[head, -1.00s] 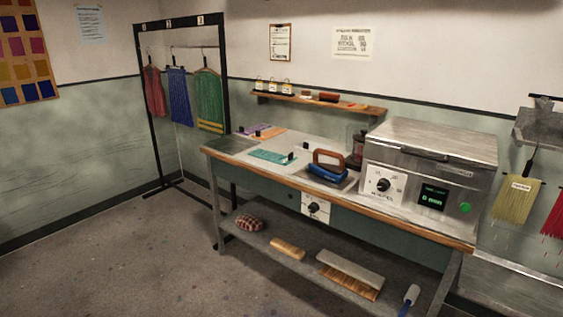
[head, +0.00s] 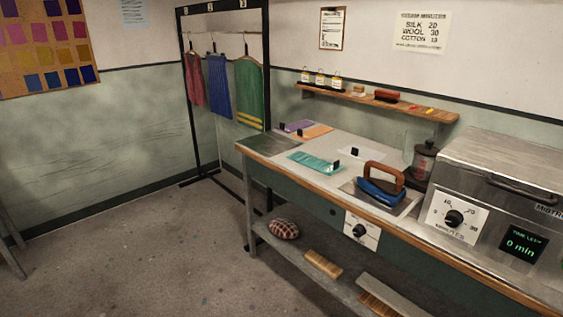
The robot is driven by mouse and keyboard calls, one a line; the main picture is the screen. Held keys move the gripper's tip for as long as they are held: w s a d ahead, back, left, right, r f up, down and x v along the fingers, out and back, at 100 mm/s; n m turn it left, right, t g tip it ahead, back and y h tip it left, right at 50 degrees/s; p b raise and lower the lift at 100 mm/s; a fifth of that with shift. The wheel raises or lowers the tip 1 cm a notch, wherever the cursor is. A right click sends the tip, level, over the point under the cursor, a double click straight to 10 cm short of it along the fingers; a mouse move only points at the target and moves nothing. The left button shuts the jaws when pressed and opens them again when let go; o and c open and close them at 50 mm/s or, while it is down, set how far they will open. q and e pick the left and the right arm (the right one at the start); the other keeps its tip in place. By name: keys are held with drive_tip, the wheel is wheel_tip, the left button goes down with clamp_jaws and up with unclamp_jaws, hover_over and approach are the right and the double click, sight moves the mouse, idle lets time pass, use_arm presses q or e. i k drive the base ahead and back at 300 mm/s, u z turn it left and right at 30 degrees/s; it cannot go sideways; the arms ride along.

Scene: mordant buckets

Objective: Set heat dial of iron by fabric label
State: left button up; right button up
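The iron (head: 379,193), blue with a brown handle, rests on a grey plate (head: 408,208) on the workbench. A white panel with a black dial (head: 359,230) is on the bench front below the iron; its markings are too small to read. A teal cloth (head: 312,164) with a small black tag (head: 336,165) lies left of the iron. A purple cloth (head: 296,126) and an orange cloth (head: 314,132) lie farther back, also with small black tags. I cannot read any fabric label. Neither of my grippers is in view.
A metal steamer box (head: 510,165) at right has its own dial (head: 454,218) and a screen (head: 522,243) showing 0 min. A wall poster (head: 422,32) lists silk, wool and cotton with numbers. A garment rack (head: 187,100) stands behind. The floor (head: 130,260) at left is clear.

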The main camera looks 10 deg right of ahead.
sight(360, 230)
drive_tip(key=z, duration=0.1)
drive_tip(key=i, duration=1.25)
drive_tip(key=z, duration=0.75)
drive_tip(key=k, duration=0.25)
drive_tip(key=z, duration=1.25)
drive_tip(key=i, duration=0.1)
drive_tip(key=z, duration=0.35)
